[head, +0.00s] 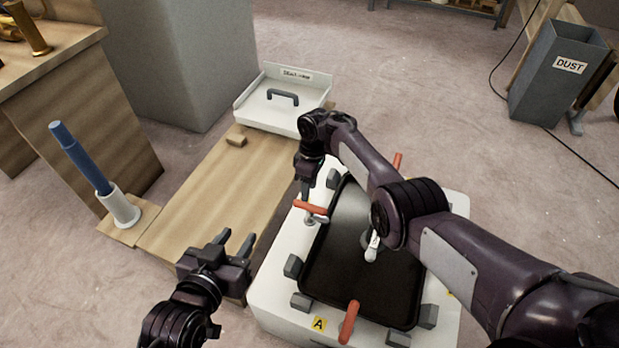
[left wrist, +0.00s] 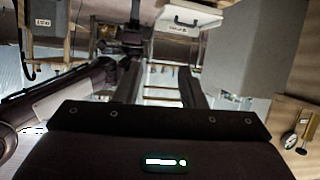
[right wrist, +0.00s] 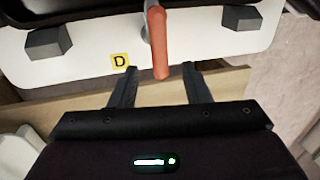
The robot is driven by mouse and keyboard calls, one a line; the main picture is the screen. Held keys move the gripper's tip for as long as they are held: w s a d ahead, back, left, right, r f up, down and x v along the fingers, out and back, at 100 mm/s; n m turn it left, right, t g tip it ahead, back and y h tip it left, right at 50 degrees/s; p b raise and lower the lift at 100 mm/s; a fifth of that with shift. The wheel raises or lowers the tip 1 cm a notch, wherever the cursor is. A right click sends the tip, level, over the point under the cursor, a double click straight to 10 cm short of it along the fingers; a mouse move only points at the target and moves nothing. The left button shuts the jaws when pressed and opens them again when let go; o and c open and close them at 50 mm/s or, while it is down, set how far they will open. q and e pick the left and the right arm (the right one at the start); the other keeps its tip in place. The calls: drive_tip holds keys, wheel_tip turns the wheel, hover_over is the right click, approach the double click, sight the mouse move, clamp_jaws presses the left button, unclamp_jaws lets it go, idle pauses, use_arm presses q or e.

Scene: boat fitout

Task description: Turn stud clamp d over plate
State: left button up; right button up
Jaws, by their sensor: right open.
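Stud clamp d has an orange handle (head: 311,208) on a grey stud at the left edge of the white box (head: 272,290). A black plate (head: 345,265) lies on the box top. In the right wrist view the orange handle (right wrist: 160,50) points away from the plate, beside a yellow D label (right wrist: 119,61). My right gripper (head: 304,195) is open at the handle; in its wrist view the fingertips (right wrist: 160,72) stand either side of the handle's end. Whether they touch it, I cannot tell. My left gripper (head: 238,240) is open and empty, left of the box.
Other orange clamps stand at the box's front (head: 349,322), by an A label (head: 319,324), and far side (head: 397,162). Grey blocks ring the plate. A white handle (head: 372,245) stands on the plate.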

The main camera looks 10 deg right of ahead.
use_arm(q)
drive_tip(key=s+f+g+y, duration=0.1)
drive_tip(key=s+f+g, duration=0.2)
drive_tip(key=f, duration=0.3)
drive_tip(key=shift+s+a+p, duration=0.35)
drive_tip(key=shift+s+a, duration=0.05)
drive_tip(key=shift+s, duration=0.1)
use_arm(e)
drive_tip(key=shift+w+d+r, duration=0.1)
drive_tip(key=shift+w+r, duration=0.05)
drive_tip(key=shift+r, duration=0.75)
